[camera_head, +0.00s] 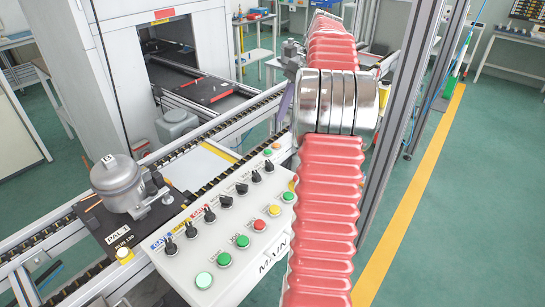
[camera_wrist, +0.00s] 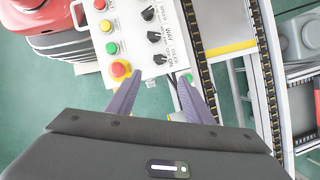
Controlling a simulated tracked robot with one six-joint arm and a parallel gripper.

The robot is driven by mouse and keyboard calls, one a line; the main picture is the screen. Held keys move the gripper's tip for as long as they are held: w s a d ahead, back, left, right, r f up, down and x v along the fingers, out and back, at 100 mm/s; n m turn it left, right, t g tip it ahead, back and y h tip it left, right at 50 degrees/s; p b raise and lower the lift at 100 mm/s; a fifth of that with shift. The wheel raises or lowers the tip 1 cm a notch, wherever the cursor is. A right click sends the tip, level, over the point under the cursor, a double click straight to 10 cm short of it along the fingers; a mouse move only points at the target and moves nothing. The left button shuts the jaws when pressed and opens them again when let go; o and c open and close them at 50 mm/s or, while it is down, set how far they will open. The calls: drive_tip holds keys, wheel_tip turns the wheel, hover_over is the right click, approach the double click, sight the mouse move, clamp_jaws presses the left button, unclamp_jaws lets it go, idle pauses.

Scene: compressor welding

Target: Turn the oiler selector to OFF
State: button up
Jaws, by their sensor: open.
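The white MAIN control panel (camera_head: 195,262) carries a row of black selectors. It also shows in the wrist view (camera_wrist: 138,42). The selector nearest the fingers, beside the printed words OILER and ON, appears to be the oiler selector (camera_wrist: 159,60); in the head view it seems to be the far one of the row (camera_head: 268,166). Its exact pointer direction is too small to tell. My gripper (camera_wrist: 159,76) is open and empty, its two purple fingers apart with the selector just beyond the gap between their tips. Contact cannot be judged. In the head view my arm hides most of the gripper.
A red mushroom button on yellow (camera_wrist: 120,69) lies close to the left finger, and a green button (camera_wrist: 188,78) is beside the right finger. Coloured push buttons (camera_head: 260,225) fill the panel's front row. A compressor (camera_head: 118,182) sits on a pallet on the conveyor.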

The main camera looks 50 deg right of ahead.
sight(271, 162)
drive_tip(key=shift+a+f, duration=0.1)
drive_tip(key=shift+f, duration=0.05)
drive_tip(key=x, duration=1.3)
drive_tip(key=shift+w+f, duration=0.1)
drive_tip(key=shift+f, duration=0.15)
drive_tip(key=shift+c, duration=0.6)
drive_tip(key=c, duration=0.9)
